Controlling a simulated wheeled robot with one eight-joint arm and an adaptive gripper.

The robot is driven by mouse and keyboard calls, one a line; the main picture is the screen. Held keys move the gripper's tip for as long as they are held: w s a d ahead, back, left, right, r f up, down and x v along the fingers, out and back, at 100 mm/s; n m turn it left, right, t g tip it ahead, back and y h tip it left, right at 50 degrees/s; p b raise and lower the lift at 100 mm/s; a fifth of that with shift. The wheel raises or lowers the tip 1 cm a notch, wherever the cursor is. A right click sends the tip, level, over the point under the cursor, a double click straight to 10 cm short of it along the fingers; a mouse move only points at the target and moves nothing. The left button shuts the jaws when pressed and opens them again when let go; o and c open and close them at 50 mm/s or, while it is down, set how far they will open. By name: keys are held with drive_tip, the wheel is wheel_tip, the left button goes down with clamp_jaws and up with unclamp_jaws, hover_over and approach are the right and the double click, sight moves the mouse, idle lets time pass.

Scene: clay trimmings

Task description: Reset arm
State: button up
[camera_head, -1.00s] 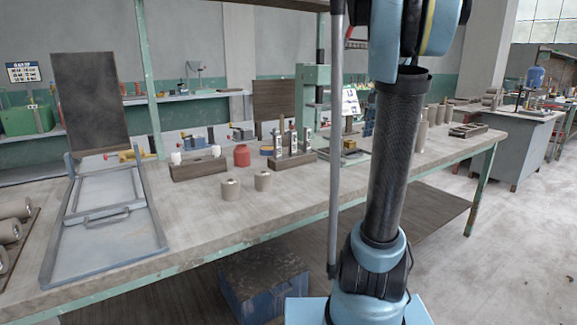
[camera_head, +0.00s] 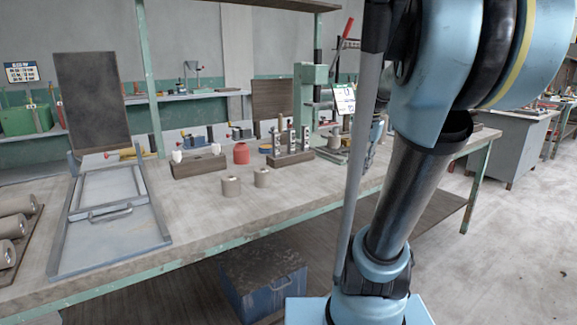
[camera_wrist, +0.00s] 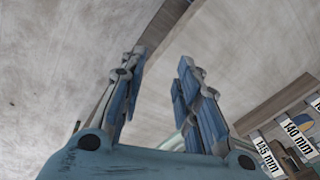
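My gripper (camera_wrist: 158,80) shows in the wrist view with its two blue-padded fingers apart and nothing between them. Bare grey surface and a dark edge lie behind the fingers. In the head view my arm (camera_head: 410,200) rises at the right, bent over toward the upper right, and my gripper cannot be made out there. The workbench (camera_head: 240,215) stands to the left of my arm. Two small clay cylinders (camera_head: 231,187) stand on it, apart from my arm.
A metal tray frame (camera_head: 110,240) lies on the bench at left, beside clay rolls (camera_head: 12,228). A red jar (camera_head: 241,153) and wooden holders (camera_head: 198,166) stand farther back. A blue crate (camera_head: 262,285) sits under the bench. Labelled gauge blocks (camera_wrist: 298,138) show in the wrist view. Floor at right is clear.

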drive_tip(key=s+a+f+n, duration=0.2)
drive_tip(key=s+f+n, duration=0.1)
drive_tip(key=s+f, duration=0.5)
drive_tip(key=s+a+f+n, duration=0.2)
drive_tip(key=s+f+n, duration=0.1)
drive_tip(key=s+f, duration=0.5)
drive_tip(key=shift+f+n+h, duration=0.3)
drive_tip(key=shift+f+n, duration=0.1)
drive_tip(key=shift+f, duration=0.2)
drive_tip(key=shift+w+f, duration=0.2)
drive_tip(key=shift+w, duration=0.2)
idle(0.4)
